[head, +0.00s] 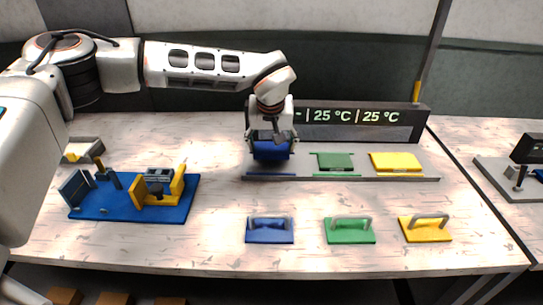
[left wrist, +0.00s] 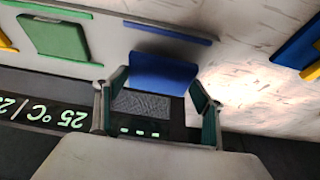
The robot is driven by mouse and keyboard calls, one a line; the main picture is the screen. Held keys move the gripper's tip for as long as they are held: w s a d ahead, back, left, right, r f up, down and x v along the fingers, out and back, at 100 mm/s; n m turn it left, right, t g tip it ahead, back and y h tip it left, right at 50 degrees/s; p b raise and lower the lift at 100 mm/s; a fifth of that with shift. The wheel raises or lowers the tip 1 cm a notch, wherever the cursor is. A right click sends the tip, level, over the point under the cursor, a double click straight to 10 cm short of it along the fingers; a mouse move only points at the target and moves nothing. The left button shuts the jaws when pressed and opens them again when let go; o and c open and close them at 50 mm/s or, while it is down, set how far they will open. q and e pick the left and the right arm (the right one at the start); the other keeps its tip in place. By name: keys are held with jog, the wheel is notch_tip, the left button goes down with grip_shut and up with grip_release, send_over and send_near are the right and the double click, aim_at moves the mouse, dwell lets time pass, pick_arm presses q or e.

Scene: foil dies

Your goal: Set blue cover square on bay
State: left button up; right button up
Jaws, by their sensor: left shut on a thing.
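The blue cover (head: 271,151) is at the left bay of the grey station, at the end of my left arm. My left gripper (head: 270,135) is above it and shut on it. In the left wrist view, the blue cover (left wrist: 163,73) lies between and just beyond the fingertips of the left gripper (left wrist: 158,82). A grey textured patch of the bay (left wrist: 147,104) shows beside the cover. A dark shadow lies along its other side. I cannot tell whether the cover touches the bay. My right gripper is not in view.
Green (head: 335,161) and yellow (head: 395,162) covers lie on the neighbouring bays. A display (head: 360,117) stands behind. Blue (head: 269,236), green (head: 349,236) and yellow (head: 425,233) handled blocks lie in front. A blue fixture board (head: 115,208) is at left.

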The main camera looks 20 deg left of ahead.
aim_at(271, 152)
pick_arm(q)
notch_tip(271, 152, down, 4)
jog(key=shift+r, duration=0.1)
jog(key=o, duration=1.1)
jog(key=shift+v, duration=6.05)
jog(key=shift+s, duration=0.1)
